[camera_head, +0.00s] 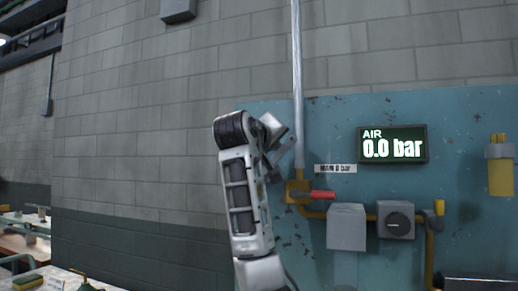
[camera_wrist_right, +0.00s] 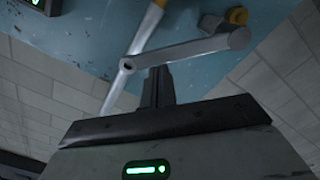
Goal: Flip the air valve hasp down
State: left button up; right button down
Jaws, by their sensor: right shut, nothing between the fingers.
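In the right wrist view a grey bar with a hole at its left end and a rounded right end, which looks like the hasp (camera_wrist_right: 185,50), lies across the view just beyond the fingertips. My right gripper (camera_wrist_right: 158,72) is shut and empty, with its tips close to the bar; I cannot tell whether they touch. In the head view my right gripper (camera_head: 280,152) is raised beside the vertical pipe, above the brass valve (camera_head: 295,191) with its red handle (camera_head: 322,195). The hasp is hard to make out there. My left gripper is out of view.
The grey pipe (camera_head: 298,80) runs down the blue panel (camera_head: 460,230). A display (camera_head: 392,146) reads AIR 0.0 bar. A grey box (camera_head: 346,228) and a box with a dark dial (camera_head: 395,220) sit below right. The block wall (camera_head: 140,120) to the left is clear.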

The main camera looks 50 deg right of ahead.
aim_at(282, 154)
jog(key=s+f+m+b, duration=0.2)
jog(key=m, duration=0.1)
jog(key=shift+d+f+m, duration=0.2)
jog(key=shift+d+m, duration=0.1)
pick_arm(q)
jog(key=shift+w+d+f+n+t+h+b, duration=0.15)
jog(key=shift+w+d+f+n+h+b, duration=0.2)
jog(key=shift+b, duration=0.45)
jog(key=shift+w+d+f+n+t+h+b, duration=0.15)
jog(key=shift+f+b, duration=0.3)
jog(key=shift+b, duration=0.3)
pick_arm(e)
jog(key=shift+s+d+f+m, duration=0.1)
jog(key=shift+s+f+m, duration=0.25)
jog(key=shift+f+m, duration=0.3)
jog(key=shift+s+d+f+m, duration=0.15)
jog(key=shift+s+f+m, duration=0.2)
jog(key=shift+f+m, duration=0.3)
jog(key=shift+s+d+f+m, duration=0.1)
jog(key=shift+s+f+m, duration=0.25)
jog(key=shift+f+m, duration=0.3)
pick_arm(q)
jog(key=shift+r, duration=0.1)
pick_arm(e)
jog(key=shift+r, duration=0.1)
